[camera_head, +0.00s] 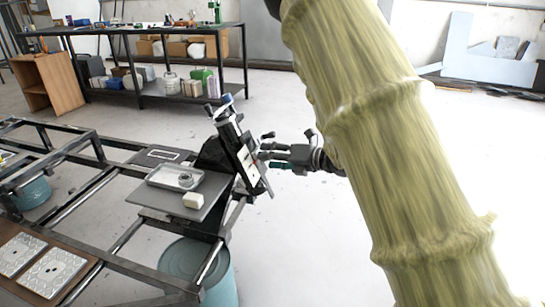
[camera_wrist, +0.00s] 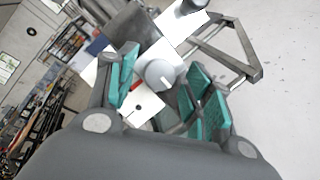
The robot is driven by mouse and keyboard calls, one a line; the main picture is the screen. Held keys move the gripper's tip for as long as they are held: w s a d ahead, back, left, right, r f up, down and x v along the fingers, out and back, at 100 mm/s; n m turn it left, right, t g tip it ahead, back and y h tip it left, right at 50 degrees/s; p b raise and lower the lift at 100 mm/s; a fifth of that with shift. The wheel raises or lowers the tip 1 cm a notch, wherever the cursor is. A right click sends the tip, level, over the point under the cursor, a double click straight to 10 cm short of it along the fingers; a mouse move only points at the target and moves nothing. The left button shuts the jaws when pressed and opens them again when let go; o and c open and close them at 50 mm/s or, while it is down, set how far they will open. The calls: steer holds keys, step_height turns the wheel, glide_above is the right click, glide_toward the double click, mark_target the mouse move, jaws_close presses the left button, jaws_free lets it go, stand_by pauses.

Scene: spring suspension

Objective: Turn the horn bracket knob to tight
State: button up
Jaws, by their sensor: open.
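The horn bracket (camera_head: 237,145) is a dark, tilted upright assembly with a white plate on its face, at the end of the metal frame. In the wrist view a round grey knob (camera_wrist: 159,74) with a short white mark sits on the white plate (camera_wrist: 147,106). A red mark (camera_wrist: 137,86) lies on the plate beside the knob. My gripper (camera_head: 268,157) is right of the bracket, its fingers pointing at the plate. In the wrist view my gripper (camera_wrist: 164,72) is open, its green pads on either side of the knob with gaps. The knob is hard to make out in the head view.
A grey shelf (camera_head: 158,201) beside the bracket carries a clear tray (camera_head: 174,178) and a pale block (camera_head: 193,201). A teal drum (camera_head: 187,264) stands below. A workbench (camera_head: 140,30) is at the back. The floor right of the bracket is clear.

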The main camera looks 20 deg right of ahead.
steer(key=c, duration=1)
steer(key=shift+r+m+p, duration=0.1)
steer(key=shift+m+p, duration=0.2)
steer(key=shift+p, duration=0.1)
steer(key=m+g+p, duration=0.1)
steer(key=m+p, duration=0.5)
steer(key=p, duration=0.1)
steer(key=m+g+h+p, duration=0.1)
steer(key=m+p, duration=0.5)
steer(key=p, duration=0.2)
steer(key=m+g+h+p, duration=0.1)
steer(key=m+g+p, duration=0.1)
steer(key=m+p, duration=0.4)
steer(key=shift+w+r+p, duration=0.2)
steer(key=shift+r+p, duration=0.2)
steer(key=shift+p, duration=0.75)
steer(key=shift+f, duration=0.1)
steer(key=o, duration=1)
